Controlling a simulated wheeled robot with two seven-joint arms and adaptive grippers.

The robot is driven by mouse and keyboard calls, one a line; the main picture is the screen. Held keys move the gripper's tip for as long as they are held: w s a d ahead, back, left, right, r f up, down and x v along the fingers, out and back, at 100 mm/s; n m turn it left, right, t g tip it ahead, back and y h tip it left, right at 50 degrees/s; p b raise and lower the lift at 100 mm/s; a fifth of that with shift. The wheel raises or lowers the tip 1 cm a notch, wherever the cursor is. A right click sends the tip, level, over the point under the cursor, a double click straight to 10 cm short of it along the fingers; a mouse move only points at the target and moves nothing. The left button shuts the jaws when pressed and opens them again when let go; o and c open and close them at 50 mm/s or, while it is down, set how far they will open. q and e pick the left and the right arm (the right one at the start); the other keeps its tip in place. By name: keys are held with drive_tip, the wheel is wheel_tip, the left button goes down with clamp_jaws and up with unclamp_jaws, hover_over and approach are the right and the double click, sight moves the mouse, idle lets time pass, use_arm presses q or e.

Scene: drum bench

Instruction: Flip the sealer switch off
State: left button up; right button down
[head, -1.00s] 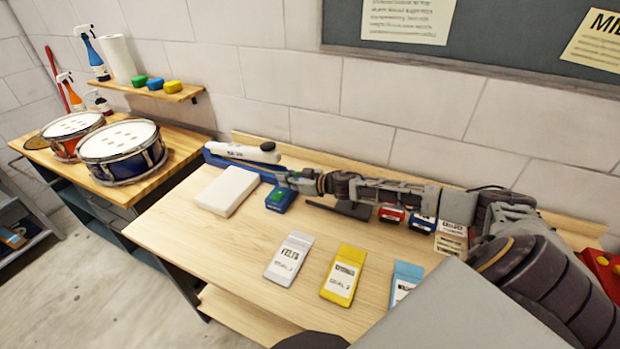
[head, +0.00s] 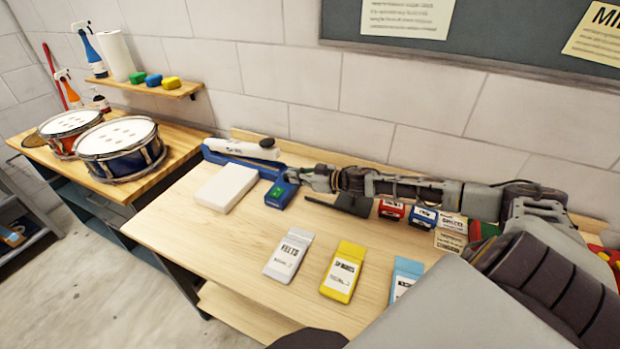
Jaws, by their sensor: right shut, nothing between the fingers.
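The sealer (head: 240,152) lies at the back of the bench, with a blue base and a white upper arm with a dark end. A small blue box with a green switch (head: 278,191) on its top stands at the sealer's right end. My right gripper (head: 291,177) is shut and empty. Its tips are just behind and above the blue box's back right edge in the picture. I cannot tell whether they touch it or which way the switch is tipped. My left gripper is out of view.
A white block (head: 227,188) lies left of the box. Grey (head: 289,254), yellow (head: 343,272) and light blue (head: 405,275) packets lie in front. Small red (head: 391,209) and blue (head: 422,217) boxes stand below my right arm. Drums (head: 121,150) stand on the left bench.

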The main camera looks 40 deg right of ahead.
drive_tip(key=shift+v, duration=2.6)
drive_tip(key=shift+d+r+p, duration=0.1)
drive_tip(key=shift+d+p, duration=0.05)
drive_tip(key=shift+p, duration=0.15)
drive_tip(key=shift+s, duration=0.1)
